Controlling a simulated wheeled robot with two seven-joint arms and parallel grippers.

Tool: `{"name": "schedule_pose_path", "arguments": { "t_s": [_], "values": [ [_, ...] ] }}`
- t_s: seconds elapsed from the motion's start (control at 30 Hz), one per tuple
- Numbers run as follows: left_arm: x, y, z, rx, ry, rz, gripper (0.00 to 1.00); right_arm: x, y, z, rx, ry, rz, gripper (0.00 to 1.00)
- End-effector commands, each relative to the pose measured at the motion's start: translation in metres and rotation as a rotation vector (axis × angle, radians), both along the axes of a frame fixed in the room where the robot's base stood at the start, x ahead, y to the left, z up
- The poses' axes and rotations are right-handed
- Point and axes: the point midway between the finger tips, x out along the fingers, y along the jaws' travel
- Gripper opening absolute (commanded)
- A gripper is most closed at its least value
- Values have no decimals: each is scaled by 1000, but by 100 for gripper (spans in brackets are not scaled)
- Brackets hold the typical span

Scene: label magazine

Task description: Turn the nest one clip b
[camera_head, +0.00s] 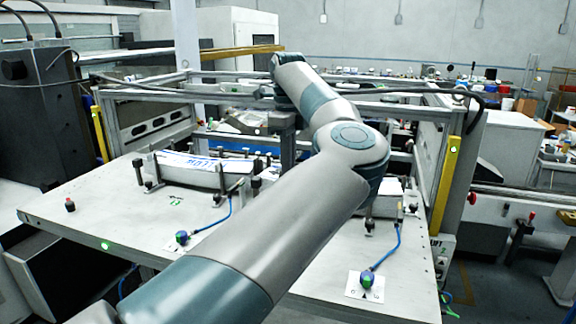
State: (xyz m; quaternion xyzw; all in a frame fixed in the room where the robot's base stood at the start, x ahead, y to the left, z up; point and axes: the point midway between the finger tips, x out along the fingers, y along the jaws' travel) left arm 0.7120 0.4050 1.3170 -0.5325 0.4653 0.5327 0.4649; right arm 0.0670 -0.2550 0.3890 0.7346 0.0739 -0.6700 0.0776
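I cannot say for sure which part is the nest. A long holder (190,182) with a stack of printed white labels (195,163) sits on the left of the grey table, with dark posts and clamps around it. Another label stack (393,188) shows partly at the right, behind my arm. My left arm comes in from the lower left and crosses the table. Its gripper (288,150) points down near the right end of the left holder. The fingertips are hidden behind my own arm, so their opening and any contact do not show. My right gripper is out of view.
A metal frame (230,95) spans behind.

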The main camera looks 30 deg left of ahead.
Motion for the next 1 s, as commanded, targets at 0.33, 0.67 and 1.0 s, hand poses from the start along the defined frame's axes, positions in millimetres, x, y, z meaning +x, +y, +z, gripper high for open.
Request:
{"name": "schedule_pose_path", "arguments": {
  "t_s": [0.33, 0.67, 1.0],
  "values": [
    [0, 1, 2, 3, -4, 1, 27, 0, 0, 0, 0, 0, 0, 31],
    [0, 0, 1, 0, -1, 0, 27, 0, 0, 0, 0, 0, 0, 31],
    [0, 1, 25, 1, -5, 0, 27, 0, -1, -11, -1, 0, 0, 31]
  ]
}}
